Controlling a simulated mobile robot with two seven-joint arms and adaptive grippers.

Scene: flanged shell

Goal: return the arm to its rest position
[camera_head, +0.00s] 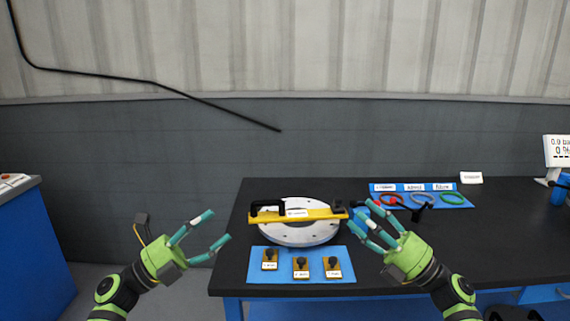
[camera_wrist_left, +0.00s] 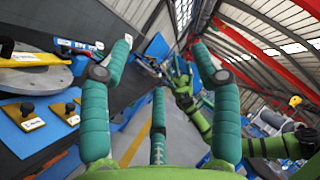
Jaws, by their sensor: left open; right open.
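My left gripper (camera_head: 207,238) is open and empty, in the air left of the black table. Its teal fingers also show in the left wrist view (camera_wrist_left: 160,60), spread apart with nothing between them. My right gripper (camera_head: 368,231) is open over the table, its fingers pointing up and left, just right of the flanged disc. I cannot tell whether it touches anything there. The pale round flanged disc (camera_head: 285,234) lies on the table with a yellow bar (camera_head: 325,213) across it. The bar has a black handle.
The black table (camera_head: 500,220) fills the right half. A blue mat (camera_head: 260,277) at its front holds 3 small yellow blocks with black knobs. A blue board (camera_head: 458,204) with coloured rings lies behind. A blue cabinet (camera_head: 30,245) stands far left; floor is free between.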

